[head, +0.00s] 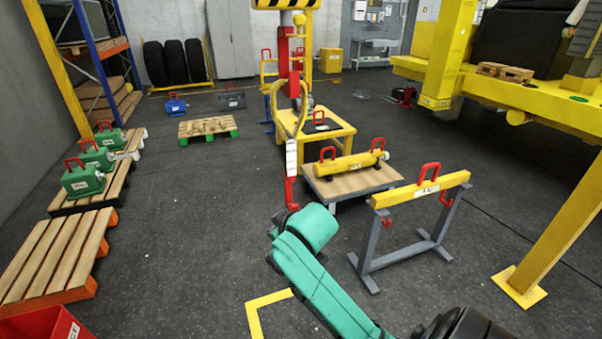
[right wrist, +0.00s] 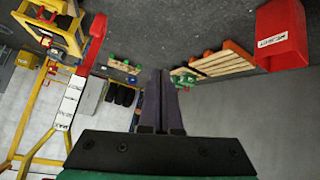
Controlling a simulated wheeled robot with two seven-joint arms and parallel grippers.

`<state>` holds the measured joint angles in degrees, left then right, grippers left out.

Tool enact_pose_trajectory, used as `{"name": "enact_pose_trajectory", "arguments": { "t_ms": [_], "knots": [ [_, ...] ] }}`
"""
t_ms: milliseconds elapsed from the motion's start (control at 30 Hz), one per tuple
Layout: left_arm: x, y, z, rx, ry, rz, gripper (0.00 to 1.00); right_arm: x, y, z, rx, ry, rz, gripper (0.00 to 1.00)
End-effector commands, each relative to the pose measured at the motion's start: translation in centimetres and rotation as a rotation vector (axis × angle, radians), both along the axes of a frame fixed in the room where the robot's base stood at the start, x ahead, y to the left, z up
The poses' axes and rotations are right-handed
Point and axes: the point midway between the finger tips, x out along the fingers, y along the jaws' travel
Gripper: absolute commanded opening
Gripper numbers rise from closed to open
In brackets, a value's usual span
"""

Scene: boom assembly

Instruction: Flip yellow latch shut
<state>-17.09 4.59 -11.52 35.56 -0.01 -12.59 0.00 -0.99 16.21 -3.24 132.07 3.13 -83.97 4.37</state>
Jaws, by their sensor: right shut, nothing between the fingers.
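A red hoist unit (head: 291,85) with a curved yellow handle (head: 273,105) hangs in the centre of the head view. A white-labelled bar below it ends in a red hook (head: 291,190). I cannot make out a separate yellow latch on the hook. In the right wrist view the labelled bar (right wrist: 72,95) and the red part (right wrist: 96,40) show at the left, beside the fingers and apart from them. My right gripper (right wrist: 160,75) is shut and empty; in the head view its fingers are mostly hidden by my teal wrist, close to the hook's lower end. My left gripper is out of view.
A yellow cylinder with red handles (head: 347,165) lies on a low table right of the hook. A grey stand holds a yellow beam (head: 420,192) at right. Pallets with green units (head: 83,180) stand left. The floor between is clear.

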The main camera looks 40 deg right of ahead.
Motion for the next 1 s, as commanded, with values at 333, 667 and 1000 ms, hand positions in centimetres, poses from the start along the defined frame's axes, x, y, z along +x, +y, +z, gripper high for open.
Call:
{"name": "enact_pose_trajectory", "arguments": {
  "t_ms": [333, 667, 1000],
  "knots": [
    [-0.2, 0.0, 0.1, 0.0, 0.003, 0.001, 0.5, 5.4, -7.2, 29.8, -0.042, -0.634, -0.137, 0.0],
    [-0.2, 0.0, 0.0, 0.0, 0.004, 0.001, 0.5, -0.7, -12.0, 46.9, -0.009, -1.008, -0.234, 0.0],
    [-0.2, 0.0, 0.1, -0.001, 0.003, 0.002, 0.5, -1.0, -12.2, 47.5, -0.007, -1.021, -0.236, 0.0]
  ]
}}
